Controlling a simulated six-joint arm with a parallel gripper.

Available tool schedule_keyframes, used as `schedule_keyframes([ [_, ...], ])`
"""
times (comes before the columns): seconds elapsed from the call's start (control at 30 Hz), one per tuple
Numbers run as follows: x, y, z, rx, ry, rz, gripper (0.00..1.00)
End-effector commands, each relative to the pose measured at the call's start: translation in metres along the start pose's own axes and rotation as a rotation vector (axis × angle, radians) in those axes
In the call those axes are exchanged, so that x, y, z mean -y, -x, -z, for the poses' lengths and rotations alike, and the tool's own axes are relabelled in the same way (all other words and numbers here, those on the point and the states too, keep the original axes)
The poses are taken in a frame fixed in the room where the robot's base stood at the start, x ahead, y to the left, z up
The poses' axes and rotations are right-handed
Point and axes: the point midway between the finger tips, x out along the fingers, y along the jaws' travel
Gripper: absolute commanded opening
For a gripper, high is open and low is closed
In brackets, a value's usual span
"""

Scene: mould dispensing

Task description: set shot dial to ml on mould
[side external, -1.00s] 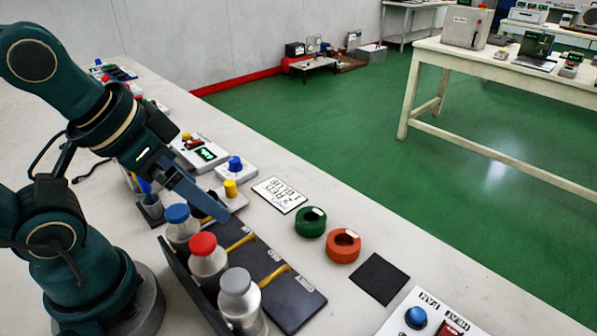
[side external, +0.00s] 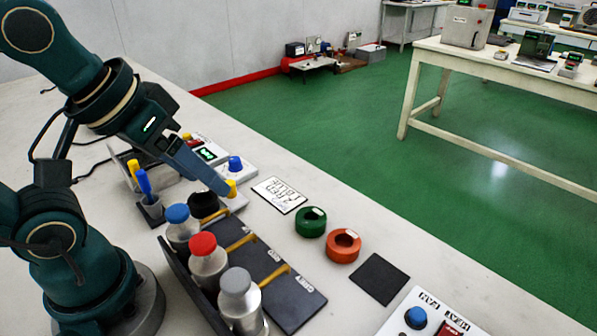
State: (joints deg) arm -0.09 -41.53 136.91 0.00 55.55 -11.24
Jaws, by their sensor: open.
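My gripper (side external: 217,187) is open and empty, its blue-grey fingers pointing down and right. Its tips are close to a yellow knob (side external: 231,185) on a small white box; I cannot tell whether they touch it. Behind the gripper, a white panel with a lit green display (side external: 207,154) carries a blue knob (side external: 235,162). Which knob is the shot dial cannot be read from here. A green ring mould (side external: 311,222) and an orange ring mould (side external: 343,245) lie on the bench in front, apart from the gripper.
Bottles with blue (side external: 177,214), red (side external: 203,245) and grey (side external: 235,281) caps, and a black one (side external: 204,205), stand by a dark rack (side external: 284,311). A written card (side external: 279,195), a dark square pad (side external: 379,279) and a holder of coloured tools (side external: 151,211) are nearby.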

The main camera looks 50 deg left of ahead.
Motion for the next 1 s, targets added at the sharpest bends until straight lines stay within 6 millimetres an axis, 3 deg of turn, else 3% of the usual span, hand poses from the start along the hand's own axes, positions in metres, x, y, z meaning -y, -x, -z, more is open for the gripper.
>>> schedule_keyframes([
  [0.23, 0.005, 0.009, 0.065, 0.033, 0.338, 0.053, 0.66],
  [0.47, 0.03, -0.011, 0.124, 0.089, 0.66, 0.136, 0.66],
  [0.73, 0.083, -0.063, 0.169, 0.16, 0.992, 0.249, 0.66],
  [1.0, 0.151, -0.132, 0.171, 0.252, 1.232, 0.357, 0.66],
])
